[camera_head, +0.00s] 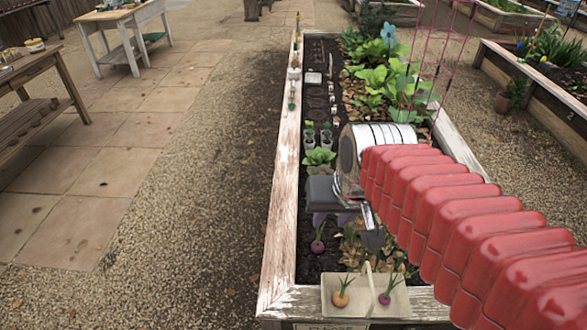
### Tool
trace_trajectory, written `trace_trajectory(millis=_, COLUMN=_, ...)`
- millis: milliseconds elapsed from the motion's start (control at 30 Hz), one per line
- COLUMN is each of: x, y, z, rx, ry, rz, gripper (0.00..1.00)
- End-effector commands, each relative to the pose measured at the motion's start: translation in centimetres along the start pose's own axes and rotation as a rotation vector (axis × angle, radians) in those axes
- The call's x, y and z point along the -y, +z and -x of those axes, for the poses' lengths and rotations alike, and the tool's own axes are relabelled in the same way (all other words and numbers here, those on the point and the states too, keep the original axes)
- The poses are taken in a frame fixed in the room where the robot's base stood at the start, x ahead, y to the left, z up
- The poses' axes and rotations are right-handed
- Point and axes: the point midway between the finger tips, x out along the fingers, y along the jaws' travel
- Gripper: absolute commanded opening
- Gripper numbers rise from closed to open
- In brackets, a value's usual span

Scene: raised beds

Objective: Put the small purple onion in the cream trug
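A small purple onion (317,246) with a green top sits on the dark soil near the bed's left inner edge. The cream trug (334,312) stands at the near end of the raised bed, its handle upright. An orange-brown onion (341,298) and another purple onion (384,298) show within the trug's outline. My gripper (332,219) is over the soil, just above and slightly right of the small purple onion in the picture. No held object is clear.
The white wooden bed rim (286,190) runs along the left. Dry leaves and low plants (360,245) lie right of the onion. Gravel (190,220) left of the bed is clear.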

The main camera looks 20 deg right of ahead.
Motion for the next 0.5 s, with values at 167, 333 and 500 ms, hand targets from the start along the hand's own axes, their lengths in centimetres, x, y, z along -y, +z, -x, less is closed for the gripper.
trace_trajectory(millis=167, x=1.4, y=2.4, z=2.0, rx=-0.058, ry=-0.009, rz=0.128, gripper=0.31)
trace_trajectory(millis=333, x=2.1, y=4.0, z=3.1, rx=-0.096, ry=-0.014, rz=0.212, gripper=0.31)
trace_trajectory(millis=500, x=2.2, y=4.5, z=3.3, rx=-0.105, ry=-0.014, rz=0.238, gripper=0.31)
